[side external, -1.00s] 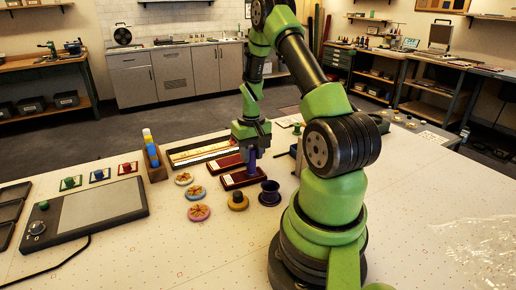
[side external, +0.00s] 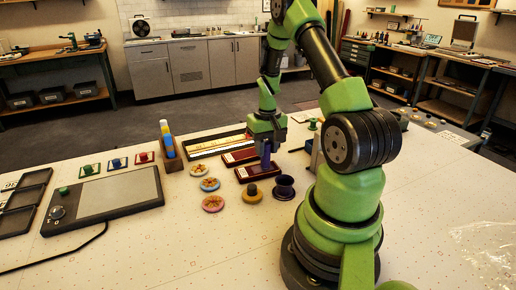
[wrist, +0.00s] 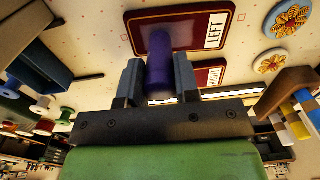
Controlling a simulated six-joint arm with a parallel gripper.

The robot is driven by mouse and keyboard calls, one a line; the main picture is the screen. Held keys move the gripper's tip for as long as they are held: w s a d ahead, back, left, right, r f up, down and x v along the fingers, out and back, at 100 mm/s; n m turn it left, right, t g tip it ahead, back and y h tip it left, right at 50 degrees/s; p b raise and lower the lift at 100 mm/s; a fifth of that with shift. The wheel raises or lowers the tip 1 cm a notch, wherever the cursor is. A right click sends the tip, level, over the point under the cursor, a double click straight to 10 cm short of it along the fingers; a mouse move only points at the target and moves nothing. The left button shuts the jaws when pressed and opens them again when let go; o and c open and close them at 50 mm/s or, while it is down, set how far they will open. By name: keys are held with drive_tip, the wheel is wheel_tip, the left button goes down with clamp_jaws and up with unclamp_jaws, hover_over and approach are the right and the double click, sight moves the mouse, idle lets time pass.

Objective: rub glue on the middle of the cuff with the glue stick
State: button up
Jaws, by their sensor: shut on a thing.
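My gripper (side external: 266,144) is shut on a purple glue stick (side external: 266,156), which points down. In the wrist view the glue stick (wrist: 159,62) stands between the two fingers. Below it lies a dark red plate-like piece (side external: 257,176), which I take for the cuff. In the wrist view this red piece (wrist: 188,35) has a white label reading LEFT at one end, and the stick is over the part away from the label. Whether the tip touches it I cannot tell. A second red piece (side external: 240,157) lies just behind, with a partly hidden label.
A dark purple cup (side external: 284,188) and a yellow disc with a dark knob (side external: 253,194) stand in front. Decorated round discs (side external: 213,203) lie left of them. A holder with coloured sticks (side external: 168,147) and a long tray (side external: 217,143) are behind. A flat grey pad (side external: 105,196) is left.

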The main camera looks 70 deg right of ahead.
drive_tip(key=shift+s+d, duration=0.8)
drive_tip(key=shift+s, duration=0.2)
wheel_tip(320, 180, up, 8)
drive_tip(key=w+a+r+n, duration=0.1)
drive_tip(key=w+a+n, duration=0.2)
drive_tip(key=a, duration=0.5)
drive_tip(key=w+a+r+n, duration=0.1)
drive_tip(key=w+a+n, duration=0.2)
drive_tip(key=a, duration=0.6)
drive_tip(key=w+a+r+n, duration=0.2)
drive_tip(key=w+a+n, duration=0.1)
drive_tip(key=a, duration=0.6)
drive_tip(key=shift+d, duration=0.1)
